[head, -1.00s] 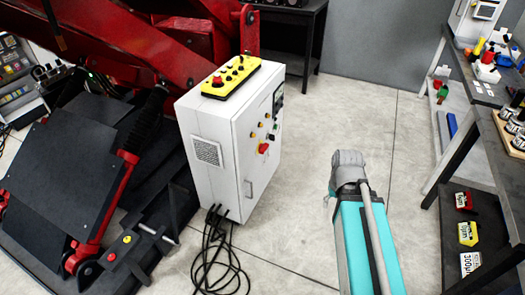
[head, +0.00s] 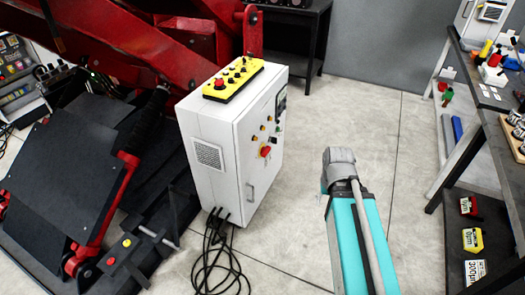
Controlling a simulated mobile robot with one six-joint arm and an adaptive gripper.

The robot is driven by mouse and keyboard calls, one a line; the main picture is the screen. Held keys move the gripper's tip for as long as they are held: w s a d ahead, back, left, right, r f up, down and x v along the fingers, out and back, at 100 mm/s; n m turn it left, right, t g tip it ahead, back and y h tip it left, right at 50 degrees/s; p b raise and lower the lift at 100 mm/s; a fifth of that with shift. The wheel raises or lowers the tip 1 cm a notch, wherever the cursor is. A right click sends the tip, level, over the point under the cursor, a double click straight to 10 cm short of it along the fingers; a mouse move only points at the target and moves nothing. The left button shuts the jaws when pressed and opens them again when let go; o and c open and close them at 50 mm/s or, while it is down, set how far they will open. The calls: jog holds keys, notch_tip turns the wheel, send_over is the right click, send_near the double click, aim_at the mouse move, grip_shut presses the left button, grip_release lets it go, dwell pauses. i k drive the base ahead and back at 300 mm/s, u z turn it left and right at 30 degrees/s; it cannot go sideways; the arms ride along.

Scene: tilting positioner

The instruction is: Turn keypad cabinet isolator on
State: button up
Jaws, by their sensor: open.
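A white cabinet (head: 212,124) stands on the floor left of centre, its door facing right. On the door is a red rotary knob on a yellow plate (head: 265,151), which looks like the isolator; its exact setting is too small to tell. Small yellow and red buttons sit above it, and a dark panel (head: 281,101) is near the door's upper edge. I cannot tell whether that panel is a keypad. My turquoise arm rises at lower right, with a grey joint at its visible end, apart from the cabinet. My gripper is not in view.
A yellow button box (head: 233,80) lies on the cabinet. Black cables (head: 213,262) coil on the floor at its base. A red and black tilting machine (head: 70,185) fills the left. A workbench (head: 485,110) with tools stands right. Floor between cabinet and bench is clear apart from my arm.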

aim_at(265, 152)
jog(key=i, duration=0.9)
jog(key=z, duration=0.05)
